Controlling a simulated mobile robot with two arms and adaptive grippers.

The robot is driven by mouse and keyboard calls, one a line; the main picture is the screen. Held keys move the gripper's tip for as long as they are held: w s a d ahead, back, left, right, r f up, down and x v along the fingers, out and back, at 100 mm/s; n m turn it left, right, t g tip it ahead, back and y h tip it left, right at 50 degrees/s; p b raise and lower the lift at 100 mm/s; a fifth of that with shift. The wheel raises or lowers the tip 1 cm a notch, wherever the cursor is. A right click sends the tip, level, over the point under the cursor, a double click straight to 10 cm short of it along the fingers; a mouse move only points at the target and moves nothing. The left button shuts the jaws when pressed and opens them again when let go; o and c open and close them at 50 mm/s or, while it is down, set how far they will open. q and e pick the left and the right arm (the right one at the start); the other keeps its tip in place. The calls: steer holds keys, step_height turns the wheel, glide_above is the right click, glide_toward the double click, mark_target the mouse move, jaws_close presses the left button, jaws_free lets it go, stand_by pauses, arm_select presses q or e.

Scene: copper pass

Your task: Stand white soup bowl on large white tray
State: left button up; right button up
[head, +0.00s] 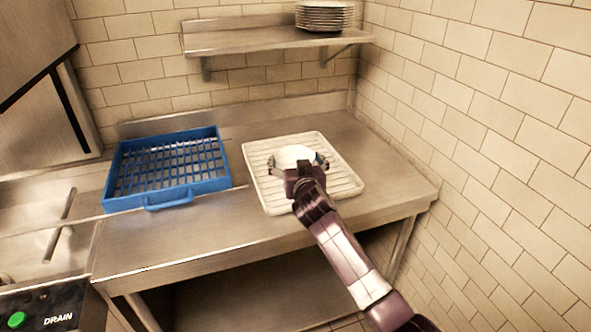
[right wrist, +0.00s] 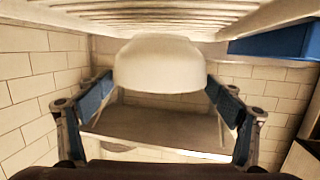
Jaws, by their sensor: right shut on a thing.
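The white soup bowl (head: 295,155) is over the middle of the large white tray (head: 258,186), which is ribbed and lies on the steel counter. My right gripper (head: 300,162) reaches in from the front, shut on the bowl, with a finger at each side of it. In the right wrist view the bowl (right wrist: 160,64) is between the blue-padded fingers, close to the ribbed tray (right wrist: 75,14) along the top edge. I cannot tell whether its base touches the tray. The gripper hides the bowl's near side in the head view. My left gripper is not in view.
A blue rack (head: 170,198) stands on the counter (head: 215,232) left of the tray. A stack of plates (head: 324,16) sits on the wall shelf (head: 250,38). A tiled wall is close on the right. Bare counter lies behind the tray.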

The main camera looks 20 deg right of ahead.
steer(key=shift+f, duration=1.7)
steer(key=shift+f, duration=0.1)
steer(key=o, duration=1.3)
steer(key=b+v, duration=0.1)
steer(key=v, duration=1.1)
steer(key=shift+s, duration=0.1)
